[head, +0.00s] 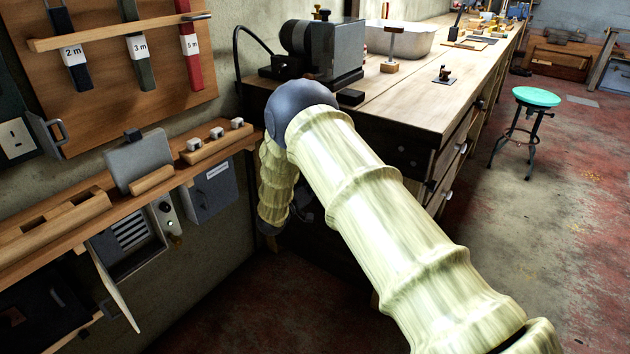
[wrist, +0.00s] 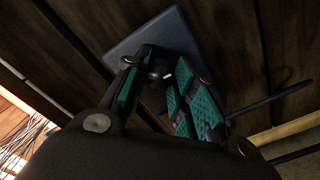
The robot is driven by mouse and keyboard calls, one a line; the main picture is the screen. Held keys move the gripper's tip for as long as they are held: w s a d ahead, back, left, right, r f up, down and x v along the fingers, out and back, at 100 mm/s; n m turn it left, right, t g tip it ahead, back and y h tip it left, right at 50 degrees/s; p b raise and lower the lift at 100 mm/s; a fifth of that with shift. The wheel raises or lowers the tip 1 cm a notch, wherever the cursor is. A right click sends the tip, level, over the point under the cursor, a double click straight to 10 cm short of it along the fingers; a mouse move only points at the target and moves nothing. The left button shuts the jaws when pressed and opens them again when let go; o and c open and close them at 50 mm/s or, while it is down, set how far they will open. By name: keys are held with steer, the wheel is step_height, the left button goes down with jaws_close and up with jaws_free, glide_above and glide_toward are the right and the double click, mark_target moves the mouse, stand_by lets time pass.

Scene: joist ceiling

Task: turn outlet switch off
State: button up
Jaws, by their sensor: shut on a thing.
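The outlet switch shows in the wrist view as a round dark knob (wrist: 159,68) with a small white mark, on a grey square plate (wrist: 152,35). The plate is fixed to dark wooden boards. My gripper (wrist: 160,82) has its green-padded fingers on either side of the knob and is shut on it. The fingers cover part of the plate and the knob's lower edge. In the head view, my arm hangs down in front of the workbench's near end, and the switch is hidden from sight there.
The workbench (head: 425,115) runs back along the wall, with a grinder-like machine (head: 335,50) on its near corner. A narrow wooden shelf (head: 150,205) is on the left wall, with an open hinged flap (head: 112,285) below it. A green-topped stool (head: 536,97) stands on open floor at right.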

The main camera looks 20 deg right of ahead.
steer(key=shift+n, duration=0.5)
steer(key=o, duration=1)
steer(key=shift+o, duration=0.2)
steer(key=v, duration=1.2)
